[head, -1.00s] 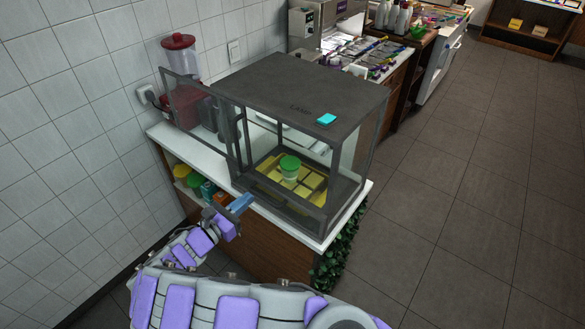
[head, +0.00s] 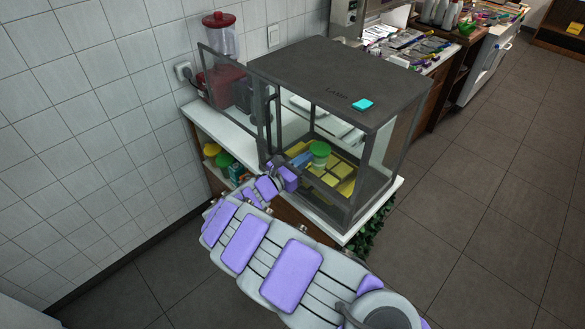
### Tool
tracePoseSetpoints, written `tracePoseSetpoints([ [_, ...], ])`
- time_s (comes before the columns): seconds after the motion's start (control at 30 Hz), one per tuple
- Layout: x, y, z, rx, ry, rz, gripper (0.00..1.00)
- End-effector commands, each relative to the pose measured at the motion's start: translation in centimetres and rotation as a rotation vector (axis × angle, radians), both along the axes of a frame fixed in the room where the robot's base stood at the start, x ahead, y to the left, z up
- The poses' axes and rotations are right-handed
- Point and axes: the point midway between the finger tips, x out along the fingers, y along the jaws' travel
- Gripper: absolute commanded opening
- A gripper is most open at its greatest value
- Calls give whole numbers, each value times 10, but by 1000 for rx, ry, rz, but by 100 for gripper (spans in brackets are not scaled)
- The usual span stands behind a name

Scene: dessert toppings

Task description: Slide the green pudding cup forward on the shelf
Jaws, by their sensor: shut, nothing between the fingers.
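The green pudding cup (head: 319,152) stands upright in the glass-sided display case, on its yellow shelf (head: 335,182). It has a bright green top and a paler body. My gripper (head: 303,158) is shut and reaches into the front of the case, just left of the cup. Its blue fingers point toward the cup; I cannot tell whether they touch it. The lower left part of the cup is partly hidden by the fingers.
The dark case (head: 335,75) has a roof and corner posts around the shelf. Its glass door (head: 232,95) stands open at the left. A cyan block (head: 362,104) lies on the roof. A red-lidded dispenser (head: 219,38) stands behind the door.

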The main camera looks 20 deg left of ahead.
Motion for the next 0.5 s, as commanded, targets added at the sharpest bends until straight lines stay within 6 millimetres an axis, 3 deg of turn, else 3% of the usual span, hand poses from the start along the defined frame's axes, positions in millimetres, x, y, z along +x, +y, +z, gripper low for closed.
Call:
tracePoseSetpoints([
  [0.5, 8, -1, -1, -1, 1, 0, 0],
])
